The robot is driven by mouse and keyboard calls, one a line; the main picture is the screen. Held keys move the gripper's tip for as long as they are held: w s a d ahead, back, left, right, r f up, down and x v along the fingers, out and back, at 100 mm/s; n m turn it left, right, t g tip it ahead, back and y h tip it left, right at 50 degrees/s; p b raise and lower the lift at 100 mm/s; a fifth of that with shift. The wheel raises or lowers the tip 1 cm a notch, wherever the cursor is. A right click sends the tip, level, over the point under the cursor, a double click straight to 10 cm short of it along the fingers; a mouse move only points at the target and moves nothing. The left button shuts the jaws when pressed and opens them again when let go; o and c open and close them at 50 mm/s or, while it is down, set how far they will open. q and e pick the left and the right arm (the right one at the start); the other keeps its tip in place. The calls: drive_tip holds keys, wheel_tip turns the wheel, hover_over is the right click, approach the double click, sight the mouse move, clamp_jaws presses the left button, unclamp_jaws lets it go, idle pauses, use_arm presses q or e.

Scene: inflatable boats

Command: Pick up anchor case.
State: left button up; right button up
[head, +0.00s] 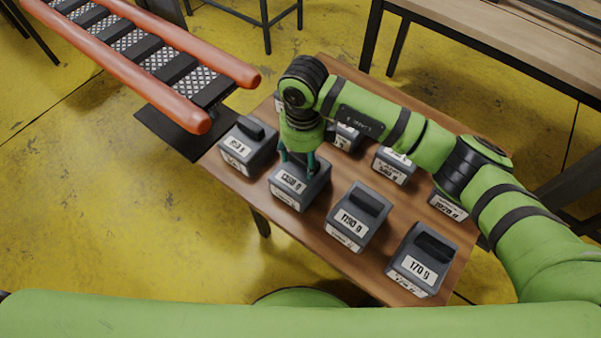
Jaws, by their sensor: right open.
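Several dark grey cases with black top handles and white labels stand on a wooden table. I cannot read which one is labelled as the anchor case. My right gripper (298,164) points down over one grey case (288,194) in the front row. Its teal fingers are open and reach down around the case's handle, which they and the wrist mostly hide. I cannot tell whether they touch it. My left gripper is not in view.
Other cases stand close by: one at left (247,148), one marked in grams (352,222), one marked 170 g (420,265) and one behind (396,166). My right arm covers part of the back row. An orange-tubed rack (190,48) stands beyond the table (318,233).

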wheel_tip(320, 180, down, 2)
drive_tip(key=shift+f, duration=0.1)
drive_tip(key=shift+c, duration=0.4)
clamp_jaws()
drive_tip(key=shift+w+r, duration=0.15)
drive_tip(key=shift+r, duration=0.1)
